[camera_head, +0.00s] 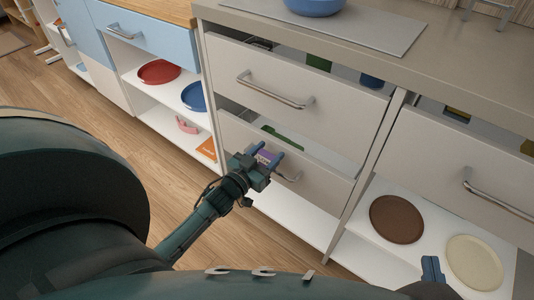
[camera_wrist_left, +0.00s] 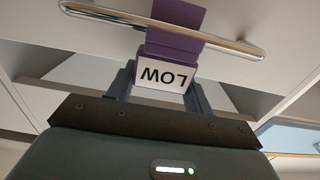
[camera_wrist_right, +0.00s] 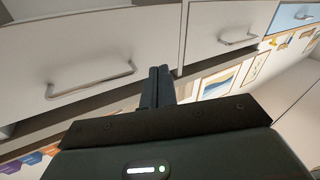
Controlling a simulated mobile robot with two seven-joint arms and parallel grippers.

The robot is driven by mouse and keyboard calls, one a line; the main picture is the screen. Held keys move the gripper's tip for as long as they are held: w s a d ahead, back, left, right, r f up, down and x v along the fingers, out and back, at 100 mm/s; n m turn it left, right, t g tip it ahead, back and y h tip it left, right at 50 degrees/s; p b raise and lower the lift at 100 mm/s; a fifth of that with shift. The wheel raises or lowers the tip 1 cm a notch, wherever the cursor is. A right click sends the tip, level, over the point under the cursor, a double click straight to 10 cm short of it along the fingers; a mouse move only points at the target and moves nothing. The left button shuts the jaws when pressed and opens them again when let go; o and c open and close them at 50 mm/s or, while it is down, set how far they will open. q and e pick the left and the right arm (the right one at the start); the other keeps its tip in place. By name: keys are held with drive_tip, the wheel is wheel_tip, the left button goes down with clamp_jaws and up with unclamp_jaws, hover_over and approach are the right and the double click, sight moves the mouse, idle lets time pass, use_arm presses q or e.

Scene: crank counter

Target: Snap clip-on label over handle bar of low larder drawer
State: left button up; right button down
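The clip-on label is purple with a white face reading LOW, upside down in the left wrist view (camera_wrist_left: 165,76). The label is at the handle bar (camera_wrist_left: 225,45) of the low drawer (camera_head: 318,182). Its purple clip overlaps the bar in the wrist view; whether it is fully seated I cannot tell. My right gripper (camera_wrist_right: 158,86) is shut and empty, away from this drawer.
Another drawer with a handle (camera_head: 275,92) is above, partly open, with things inside. A drawer at right has a handle (camera_head: 495,198); below it lie a brown plate (camera_head: 397,219) and a cream plate (camera_head: 474,262). The counter edge overhangs. Floor is free at left.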

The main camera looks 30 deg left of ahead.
use_arm(q)
drive_tip(key=o, duration=0.5)
